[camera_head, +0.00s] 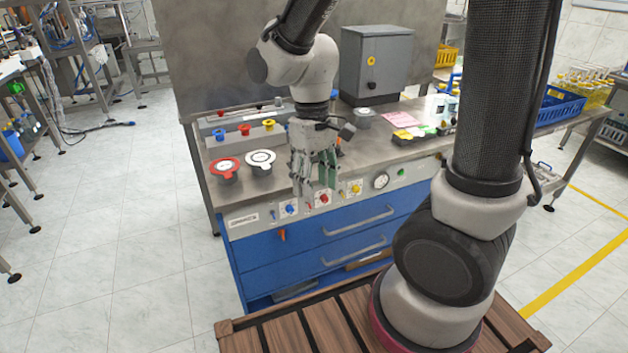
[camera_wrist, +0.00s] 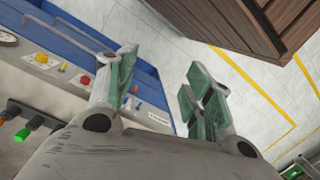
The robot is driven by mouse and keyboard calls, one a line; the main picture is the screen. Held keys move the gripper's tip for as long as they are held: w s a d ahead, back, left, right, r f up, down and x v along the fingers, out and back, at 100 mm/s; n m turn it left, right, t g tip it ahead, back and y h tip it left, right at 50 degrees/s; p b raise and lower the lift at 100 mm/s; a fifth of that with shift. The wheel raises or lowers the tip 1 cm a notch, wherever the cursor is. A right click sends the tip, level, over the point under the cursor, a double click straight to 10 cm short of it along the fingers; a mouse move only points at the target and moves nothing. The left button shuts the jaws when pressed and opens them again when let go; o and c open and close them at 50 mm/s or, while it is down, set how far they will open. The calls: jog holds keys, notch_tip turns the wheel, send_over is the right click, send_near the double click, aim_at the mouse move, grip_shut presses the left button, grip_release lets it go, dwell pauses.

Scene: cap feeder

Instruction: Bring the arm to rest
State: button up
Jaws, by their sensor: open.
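My gripper (camera_head: 314,190) hangs fingers-down in front of the workbench's control panel, near its front edge. In the wrist view its two green-padded fingers (camera_wrist: 160,88) are spread apart with nothing between them. My arm reaches up and over from the right side of the head view, with its base on a slatted wooden platform (camera_head: 345,325). The gripper hides part of the panel and the bench top behind it. Whether the fingers touch the panel cannot be told.
The metal bench has a blue drawer cabinet (camera_head: 275,257) below, knobs and a gauge (camera_head: 381,181) on its panel. A red-topped pot (camera_head: 225,167) and a white-topped pot (camera_head: 261,160) stand left of my gripper. A grey box (camera_head: 377,62) stands behind.

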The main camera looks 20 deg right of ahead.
jog(key=s+d+r+m+t, duration=0.2)
jog(key=s+d+r+t, duration=0.1)
jog(key=d+r, duration=0.4)
jog(key=s+d+r+m+t, duration=0.2)
jog(key=s+d+r+t, duration=0.1)
jog(key=s+d+r, duration=0.2)
notch_tip(320, 180, up, 3)
jog(key=d, duration=0.2)
jog(key=shift+d, duration=0.35)
jog(key=shift+f, duration=0.1)
